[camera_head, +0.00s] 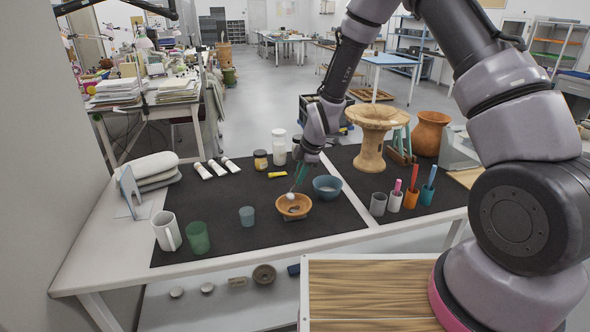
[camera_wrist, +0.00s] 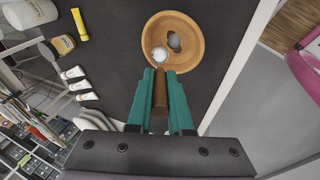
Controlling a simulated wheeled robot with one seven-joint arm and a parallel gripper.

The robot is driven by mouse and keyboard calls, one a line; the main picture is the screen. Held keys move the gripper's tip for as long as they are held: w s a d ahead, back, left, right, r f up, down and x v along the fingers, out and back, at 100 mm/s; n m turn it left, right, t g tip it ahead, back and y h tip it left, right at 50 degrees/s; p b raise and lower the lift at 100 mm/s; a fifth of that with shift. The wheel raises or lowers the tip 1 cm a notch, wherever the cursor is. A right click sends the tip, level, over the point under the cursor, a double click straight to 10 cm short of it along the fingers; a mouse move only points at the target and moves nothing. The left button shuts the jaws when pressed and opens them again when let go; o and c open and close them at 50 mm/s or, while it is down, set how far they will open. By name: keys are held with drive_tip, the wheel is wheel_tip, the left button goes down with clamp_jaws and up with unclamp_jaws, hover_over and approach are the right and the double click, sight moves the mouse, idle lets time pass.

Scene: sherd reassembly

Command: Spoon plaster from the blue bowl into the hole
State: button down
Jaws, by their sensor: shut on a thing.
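My gripper (camera_head: 300,178) is shut on a spoon's brown handle (camera_wrist: 160,92), between its green fingers (camera_wrist: 166,98). The spoon's head carries white plaster (camera_wrist: 159,54) and shows over the near part of an orange-brown bowl (camera_head: 284,207), also in the wrist view (camera_wrist: 190,62). The bowl has a dark, irregular hole (camera_wrist: 174,42) with a greyish patch in it; the plaster is just left of and nearer than the hole. I cannot tell whether the spoon touches the bowl. The blue bowl (camera_head: 327,187) stands right of the orange-brown bowl on the dark mat; its contents are unclear.
A blue-grey cup (camera_head: 247,216), green cup (camera_head: 198,238) and white mug (camera_head: 167,231) stand left. Tool cups (camera_head: 411,199) and a wooden pedestal (camera_head: 371,140) are right.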

drive_tip(key=s+d+f+t+y, duration=0.5)
drive_tip(key=f+t+y, duration=0.1)
drive_tip(key=y, duration=0.1)
drive_tip(key=shift+t, duration=0.4)
idle(0.3)
drive_tip(key=shift+r, duration=0.1)
idle(0.7)
